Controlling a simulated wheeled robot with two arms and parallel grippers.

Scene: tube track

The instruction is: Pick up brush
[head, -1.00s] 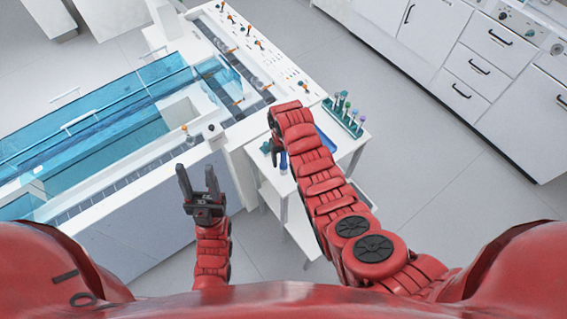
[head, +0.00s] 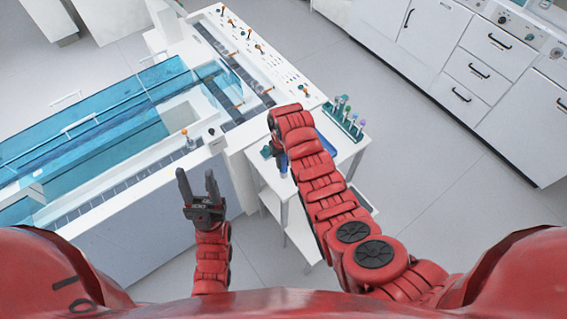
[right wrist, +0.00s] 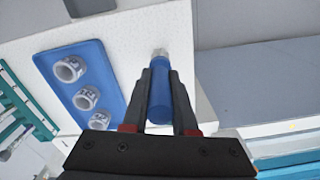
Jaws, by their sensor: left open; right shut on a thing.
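The brush shows in the right wrist view as a blue cylindrical handle (right wrist: 160,98) with a pale, whitish tip. My right gripper (right wrist: 162,76) has its two dark fingers on either side of this handle and is shut on it. A white table surface lies behind it; I cannot tell whether the brush still touches it. In the head view a small part of the blue handle (head: 283,166) shows beside my red right arm, which hides most of that gripper. My left gripper (head: 199,187) is open and empty, in front of the white machine.
The white side table (head: 346,152) holds a green tube rack (head: 343,118) and a blue tray (right wrist: 102,62) with three round white-rimmed holders. The white machine with blue covers (head: 95,130) stands to the left. White cabinets (head: 470,70) stand at the upper right, with open floor between.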

